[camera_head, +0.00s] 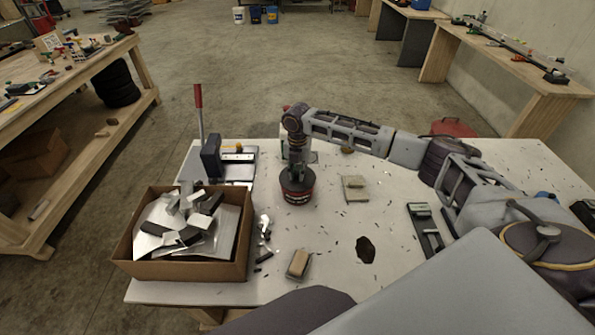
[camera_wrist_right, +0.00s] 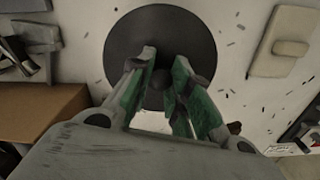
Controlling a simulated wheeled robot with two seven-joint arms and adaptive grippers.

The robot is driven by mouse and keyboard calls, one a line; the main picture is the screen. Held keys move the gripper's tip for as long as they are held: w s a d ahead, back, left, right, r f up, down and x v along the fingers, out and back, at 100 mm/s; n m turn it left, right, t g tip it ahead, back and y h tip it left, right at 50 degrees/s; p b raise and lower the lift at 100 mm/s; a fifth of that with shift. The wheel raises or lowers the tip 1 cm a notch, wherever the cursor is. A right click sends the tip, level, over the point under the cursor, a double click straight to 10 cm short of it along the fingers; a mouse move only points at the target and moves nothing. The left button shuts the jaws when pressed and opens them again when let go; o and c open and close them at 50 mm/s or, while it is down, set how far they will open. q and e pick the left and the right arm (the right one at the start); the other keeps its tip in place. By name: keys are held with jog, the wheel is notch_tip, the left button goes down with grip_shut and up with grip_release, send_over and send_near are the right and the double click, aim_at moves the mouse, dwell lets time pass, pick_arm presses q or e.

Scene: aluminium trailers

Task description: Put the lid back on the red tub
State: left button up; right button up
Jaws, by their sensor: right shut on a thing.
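The red tub (camera_head: 296,196) stands upright on the white table, with a red band round its dark side. A dark round lid (camera_head: 296,181) lies level over its top; I cannot tell whether it is fully seated. My right gripper (camera_head: 298,172) points down above it and is shut on the lid's knob. In the right wrist view the green-padded fingers (camera_wrist_right: 163,90) close on the knob in the middle of the dark lid (camera_wrist_right: 125,45), which hides the tub below. My left gripper is not in view.
A cardboard box (camera_head: 180,271) of metal scraps stands at the front left. A lever tool (camera_head: 212,158) stands behind it. A beige pad (camera_head: 355,188), a brush (camera_head: 298,263) and a dark patch (camera_head: 365,250) lie to the right and front. Shavings litter the table.

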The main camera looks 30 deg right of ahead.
jog(key=shift+f+p, duration=0.15)
jog(key=shift+p, duration=0.8)
dwell(2.0)
jog(key=o, duration=1.4)
jog(key=shift+r, duration=0.25)
jog(key=shift+r, duration=3.25)
jog(key=shift+c, duration=0.4)
grip_shut()
